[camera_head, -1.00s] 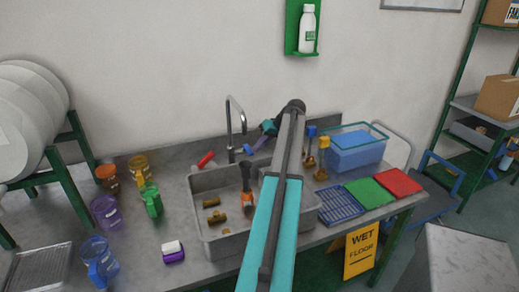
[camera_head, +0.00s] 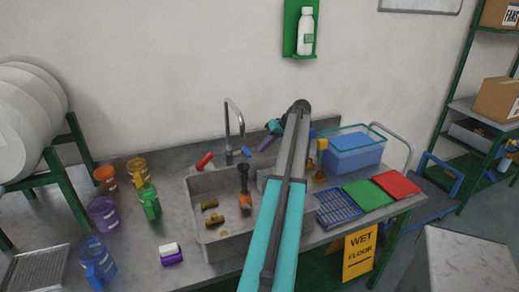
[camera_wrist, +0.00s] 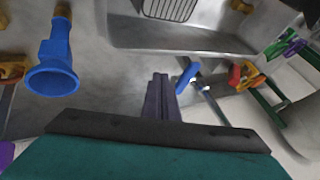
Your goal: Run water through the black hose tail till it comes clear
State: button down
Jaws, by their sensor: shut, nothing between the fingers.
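A black piece with an orange lower part stands upright in the sink; I take its upper part for the black hose tail (camera_head: 244,178). It is below the tap spout (camera_head: 241,125); I cannot make out a water stream. A blue tap lever (camera_head: 246,151) and a red tap lever (camera_head: 204,160) sit behind the sink (camera_head: 193,222). My gripper (camera_head: 263,148) is shut and empty, just right of the blue lever. In the wrist view my gripper (camera_wrist: 160,78) points beside the blue lever (camera_wrist: 188,75), with a small gap; the red lever (camera_wrist: 235,76) lies farther right.
Brass fittings (camera_head: 209,204) lie in the sink. Coloured mugs (camera_head: 104,212) stand left. A blue tub (camera_head: 356,152), a blue rack (camera_head: 338,206), a green mat (camera_head: 370,194) and a red mat (camera_head: 398,184) are right. A flared blue piece (camera_wrist: 54,72) is near my gripper.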

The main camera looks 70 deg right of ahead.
jog(key=b+v, duration=0.2)
jog(key=v, duration=0.8)
jog(key=shift+s+d, duration=0.4)
